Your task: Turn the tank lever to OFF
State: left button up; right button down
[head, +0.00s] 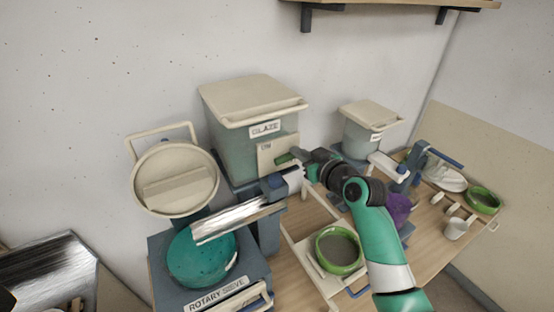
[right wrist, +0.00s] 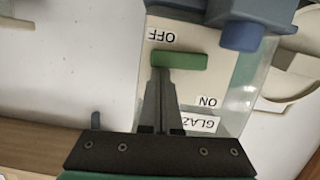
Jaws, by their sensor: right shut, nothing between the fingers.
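The glaze tank (head: 240,148) with a beige lid and GLAZE label stands against the back wall. A pale plate (right wrist: 192,85) on its front bears OFF and ON labels, upside down in the right wrist view. The green lever (right wrist: 182,61) lies crosswise just beside the OFF label; it also shows in the head view (head: 285,158). My right gripper (right wrist: 163,72) is shut and empty, its fingertips at the lever's edge. I cannot tell whether they touch it. My left gripper is not in view.
A metal chute (head: 238,220) runs from below the tank toward a teal sieve bowl (head: 200,262). A green-rimmed bowl (head: 338,268) stands below my right arm. A smaller lidded tank (head: 360,138) and a white cup (head: 456,229) are to the right.

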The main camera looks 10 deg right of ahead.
dwell(0.6)
notch_tip(320, 180, up, 5)
jog(key=p, duration=0.4)
jog(key=f+p+v, duration=0.1)
jog(key=p+v, duration=0.7)
jog(key=v, duration=0.1)
jog(key=shift+s+p, duration=0.3)
jog(key=shift+s, duration=0.2)
